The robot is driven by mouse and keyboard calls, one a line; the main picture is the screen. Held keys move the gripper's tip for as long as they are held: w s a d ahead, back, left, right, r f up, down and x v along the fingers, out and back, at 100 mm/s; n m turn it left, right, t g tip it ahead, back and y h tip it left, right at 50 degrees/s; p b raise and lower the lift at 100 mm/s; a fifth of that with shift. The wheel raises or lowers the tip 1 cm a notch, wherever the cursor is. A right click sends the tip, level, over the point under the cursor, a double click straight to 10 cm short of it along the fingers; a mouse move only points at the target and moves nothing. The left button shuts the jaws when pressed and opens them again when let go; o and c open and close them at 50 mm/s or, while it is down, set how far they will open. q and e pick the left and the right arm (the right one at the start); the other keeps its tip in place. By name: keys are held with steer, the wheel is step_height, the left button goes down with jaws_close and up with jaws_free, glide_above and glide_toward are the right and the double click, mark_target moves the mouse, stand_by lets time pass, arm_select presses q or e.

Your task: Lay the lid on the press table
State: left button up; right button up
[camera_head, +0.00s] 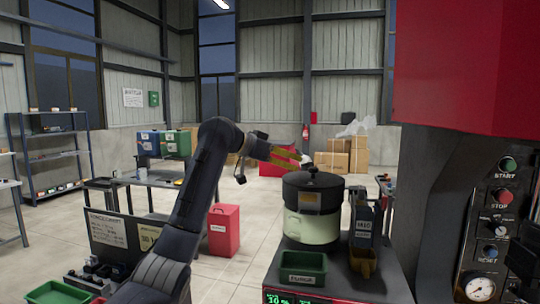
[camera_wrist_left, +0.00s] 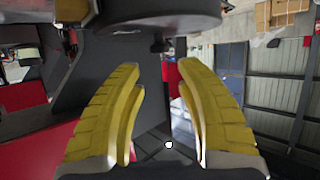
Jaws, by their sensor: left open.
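The dark round lid (camera_head: 313,184) with a small knob sits on top of the pale feeder bowl (camera_head: 310,228). In the left wrist view the lid (camera_wrist_left: 150,18) is at the top edge, partly cut off, with its knob pointing down the picture. My left gripper (camera_head: 301,158) is near the knob in the head view. The feeder stands on a dark-topped stand (camera_head: 385,287); I cannot tell whether this is the press table. My right gripper does not show.
A workbench (camera_head: 150,181) and a red box (camera_head: 224,229) stand left of the feeder.

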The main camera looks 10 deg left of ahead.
arm_select(q)
steer(key=v, duration=0.6)
steer(key=o, duration=0.4)
steer(key=shift+s+a+r, duration=0.25)
steer(key=shift+s+a, duration=0.05)
steer(key=shift+a, duration=0.1)
